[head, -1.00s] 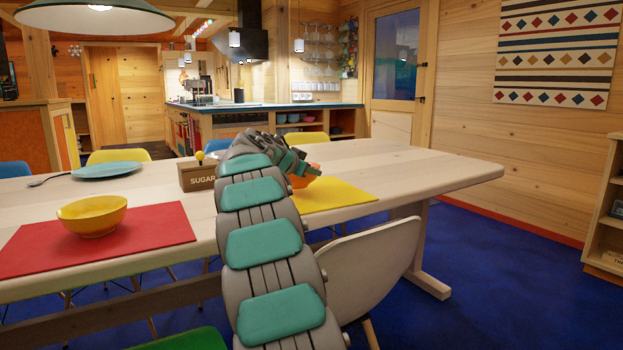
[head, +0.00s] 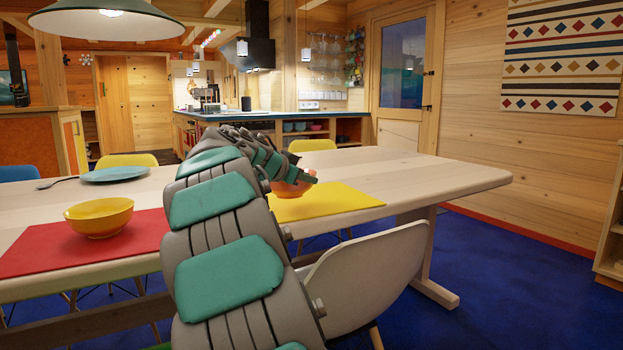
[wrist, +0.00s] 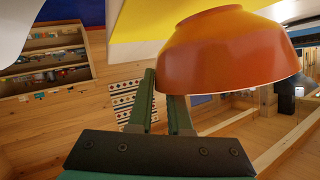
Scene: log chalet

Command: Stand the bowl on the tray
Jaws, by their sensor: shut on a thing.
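An orange bowl (head: 290,189) is at the yellow placemat (head: 335,202) on the wooden table, partly behind my arm. In the wrist view, which is turned upside down, the bowl (wrist: 225,55) is large, with its base toward the mat, so it is upright. My gripper (wrist: 162,90) is shut on the bowl's rim at one side. I cannot tell whether the base touches the mat. A second bowl, yellow (head: 99,216), stands upright on a red placemat (head: 35,250) to the left. I see no tray in these views.
A blue plate (head: 115,174) with a spoon lies farther back on the table (head: 440,172). A white chair (head: 365,270) stands at the near side, close to my arm. The table's right end is clear. A kitchen counter (head: 255,115) is beyond.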

